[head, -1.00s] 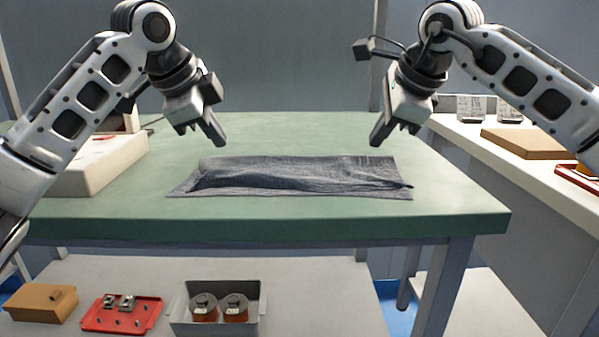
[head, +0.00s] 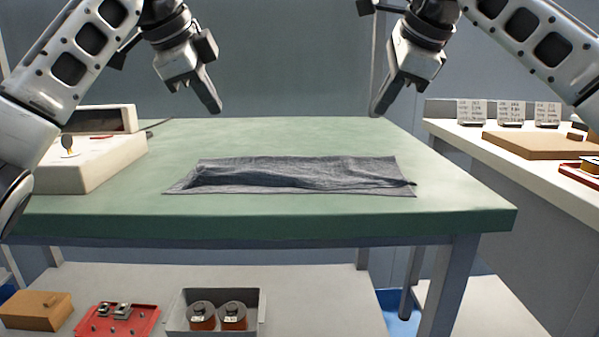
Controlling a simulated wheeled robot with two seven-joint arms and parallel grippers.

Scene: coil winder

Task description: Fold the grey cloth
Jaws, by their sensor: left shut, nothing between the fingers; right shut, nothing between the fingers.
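The grey cloth (head: 300,173) lies on the green-topped table (head: 300,215) as a wide, folded strip with a wrinkled top layer. A strip of a lower layer shows along its front edge, and a small dark corner sticks out at its right end. My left gripper (head: 213,104) is shut and empty, in the air above and behind the cloth's left part. My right gripper (head: 378,108) is shut and empty, in the air above and behind the cloth's right part. Neither gripper touches the cloth.
A cream machine box (head: 92,160) stands at the table's left. On the lower shelf (head: 330,300) are a brown box (head: 36,309), a red tray (head: 118,320) and a grey bin (head: 257,312) with two copper-coloured coils. A white side counter (head: 470,140) holds a brown board (head: 540,145). The table around the cloth is clear.

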